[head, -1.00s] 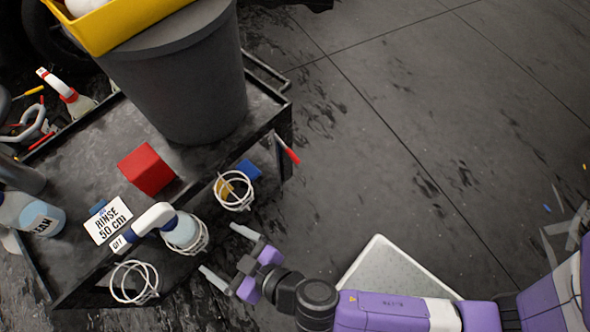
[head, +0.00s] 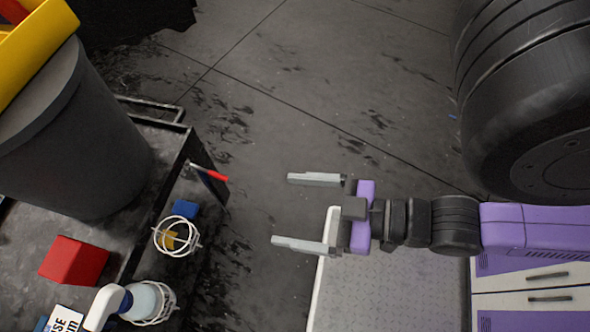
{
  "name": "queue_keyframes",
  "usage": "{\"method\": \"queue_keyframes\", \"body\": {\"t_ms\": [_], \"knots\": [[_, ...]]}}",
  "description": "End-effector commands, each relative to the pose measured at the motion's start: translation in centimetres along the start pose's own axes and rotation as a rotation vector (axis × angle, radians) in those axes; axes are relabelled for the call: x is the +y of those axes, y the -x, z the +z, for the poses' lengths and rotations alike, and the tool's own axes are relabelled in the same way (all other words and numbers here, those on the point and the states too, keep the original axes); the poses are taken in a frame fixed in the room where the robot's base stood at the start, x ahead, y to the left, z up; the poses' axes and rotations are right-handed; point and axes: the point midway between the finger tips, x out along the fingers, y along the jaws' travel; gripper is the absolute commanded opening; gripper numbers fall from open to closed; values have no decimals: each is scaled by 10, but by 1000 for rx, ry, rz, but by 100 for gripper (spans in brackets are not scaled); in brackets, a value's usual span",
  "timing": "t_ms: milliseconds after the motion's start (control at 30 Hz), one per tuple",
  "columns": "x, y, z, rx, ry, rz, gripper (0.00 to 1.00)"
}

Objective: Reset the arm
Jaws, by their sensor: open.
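My gripper (head: 308,212) is open and empty in the head view. Its two grey fingers point left, toward the black cart, with clear floor between them and the cart's side. My purple and black arm stretches from the right edge to the gripper. The gripper stands apart from every object, in the middle of the picture. No object is between the fingers.
The black cart (head: 140,243) at left carries a dark bin (head: 75,140), a red block (head: 74,261) and a spray bottle (head: 140,298). A wire holder (head: 177,237) hangs on its side. Floor (head: 300,90) is open beyond the gripper.

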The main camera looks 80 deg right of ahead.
Motion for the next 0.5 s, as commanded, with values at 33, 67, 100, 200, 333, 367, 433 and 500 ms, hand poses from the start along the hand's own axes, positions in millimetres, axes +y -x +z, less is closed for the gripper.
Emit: {"method": "queue_keyframes", "body": {"t_ms": [33, 67, 100, 200, 333, 367, 433, 500], "knots": [[0, 0, 0, 0, 0, -1, 93], [0, 0, 0, 0, 0, -1, 93], [0, 0, 0, -1, 0, -1, 93], [0, 0, -2, -1, -1, -2, 93], [0, 5, -18, -1, -1, -2, 93], [0, 6, -24, -1, -1, -2, 93], [0, 10, -37, -1, -1, -2, 93], [0, 14, -50, -1, -1, -2, 93]]}}
